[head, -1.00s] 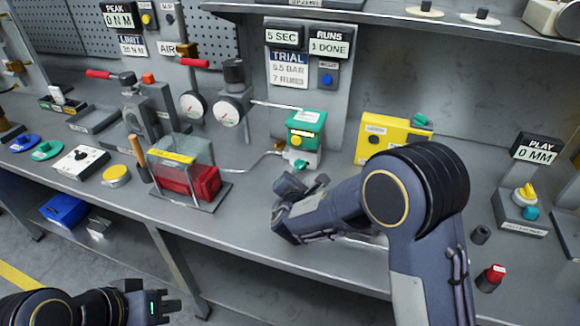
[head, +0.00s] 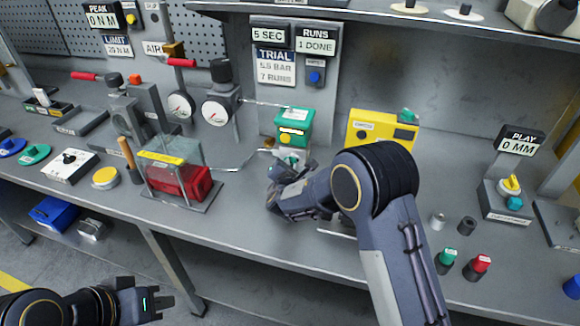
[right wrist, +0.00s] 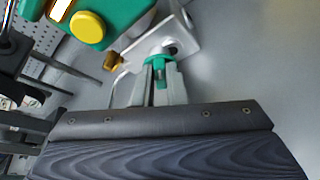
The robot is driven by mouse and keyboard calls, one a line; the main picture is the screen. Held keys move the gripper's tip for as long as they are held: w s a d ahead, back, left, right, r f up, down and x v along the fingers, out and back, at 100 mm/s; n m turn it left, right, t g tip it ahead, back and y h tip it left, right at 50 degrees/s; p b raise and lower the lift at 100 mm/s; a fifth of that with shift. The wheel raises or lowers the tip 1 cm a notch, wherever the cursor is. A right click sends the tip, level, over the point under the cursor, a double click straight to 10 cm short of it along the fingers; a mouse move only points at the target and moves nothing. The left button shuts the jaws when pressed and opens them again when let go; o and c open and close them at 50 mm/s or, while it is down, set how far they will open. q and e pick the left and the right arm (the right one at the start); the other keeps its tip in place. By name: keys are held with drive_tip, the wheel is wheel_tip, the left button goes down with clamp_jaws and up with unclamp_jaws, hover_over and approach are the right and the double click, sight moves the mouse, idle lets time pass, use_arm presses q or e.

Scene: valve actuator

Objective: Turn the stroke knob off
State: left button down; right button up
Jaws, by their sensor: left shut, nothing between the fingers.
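The green actuator (head: 293,122) stands on the bench with a small metal bracket at its base. In the right wrist view its green body (right wrist: 118,18) has a yellow button. A teal knob (right wrist: 158,62) sits on the bracket there, and its narrow tab points down between my right gripper's fingertips (right wrist: 160,88). Whether the fingers press on the tab I cannot tell. In the head view my right gripper (head: 285,180) is just below the actuator's base and hides most of the knob. My left gripper (head: 162,306) is shut and empty, low in front of the bench.
A red block in a clear-sided stand (head: 183,183) is left of the actuator. A yellow box (head: 377,130) stands to its right. A thin metal pipe (head: 240,163) runs toward the actuator. Several small knobs and a play dial unit (head: 506,204) are further right.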

clamp_jaws()
drive_tip(key=shift+f, duration=0.1)
drive_tip(key=m+b, duration=0.1)
drive_tip(key=b, duration=0.5)
drive_tip(key=shift+d+f, duration=0.1)
drive_tip(key=shift+f, duration=0.05)
drive_tip(key=o, duration=0.6)
unclamp_jaws()
drive_tip(key=shift+r, duration=0.2)
drive_tip(key=shift+s, duration=0.15)
